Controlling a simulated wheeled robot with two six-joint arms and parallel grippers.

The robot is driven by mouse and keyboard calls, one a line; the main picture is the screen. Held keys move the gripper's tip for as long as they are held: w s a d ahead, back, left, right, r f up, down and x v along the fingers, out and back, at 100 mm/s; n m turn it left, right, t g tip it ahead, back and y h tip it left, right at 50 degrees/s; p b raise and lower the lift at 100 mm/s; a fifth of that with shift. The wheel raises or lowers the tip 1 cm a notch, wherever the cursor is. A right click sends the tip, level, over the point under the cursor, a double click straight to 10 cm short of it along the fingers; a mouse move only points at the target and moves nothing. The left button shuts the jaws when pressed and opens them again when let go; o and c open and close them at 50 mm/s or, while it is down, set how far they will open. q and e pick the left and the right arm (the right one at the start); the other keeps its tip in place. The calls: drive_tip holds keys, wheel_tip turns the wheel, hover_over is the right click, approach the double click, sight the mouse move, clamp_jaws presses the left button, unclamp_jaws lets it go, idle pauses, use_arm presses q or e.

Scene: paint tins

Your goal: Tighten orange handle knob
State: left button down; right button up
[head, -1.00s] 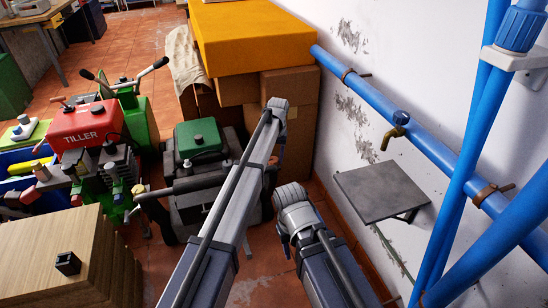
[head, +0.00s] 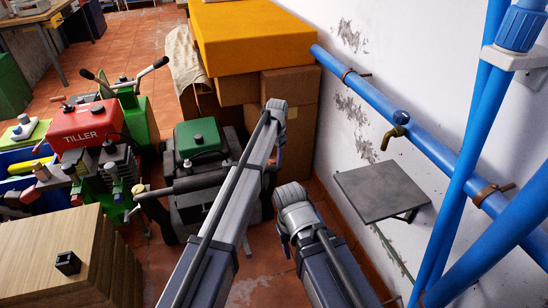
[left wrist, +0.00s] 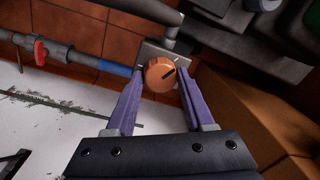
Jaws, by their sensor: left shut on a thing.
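The orange handle knob (left wrist: 159,79) shows in the left wrist view. It is round, with a dark bar mark on its face, and sits against a grey metal plate (left wrist: 151,54). The purple fingers of my left gripper (left wrist: 161,69) are on both sides of the knob and shut on it. In the head view my arm hides the knob and the fingertips.
A machine with a green tank (head: 198,138) stands left of my arm, and a red tiller (head: 88,128) is beyond it. Cardboard boxes (head: 290,100) stand behind. A blue wall pipe (head: 365,95) and a grey shelf (head: 382,190) are at right.

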sight(275, 160)
idle(0.5)
use_arm(q)
drive_tip(key=shift+c, duration=1.4)
unclamp_jaws()
drive_tip(key=shift+r, duration=0.15)
drive_tip(key=r+p, duration=0.3)
drive_tip(key=p, duration=0.1)
drive_tip(key=r+p, duration=0.3)
drive_tip(key=r, duration=0.1)
drive_tip(key=shift+s+d+r+p, duration=0.2)
drive_tip(key=shift+r+p, duration=0.05)
drive_tip(key=shift+p, duration=0.15)
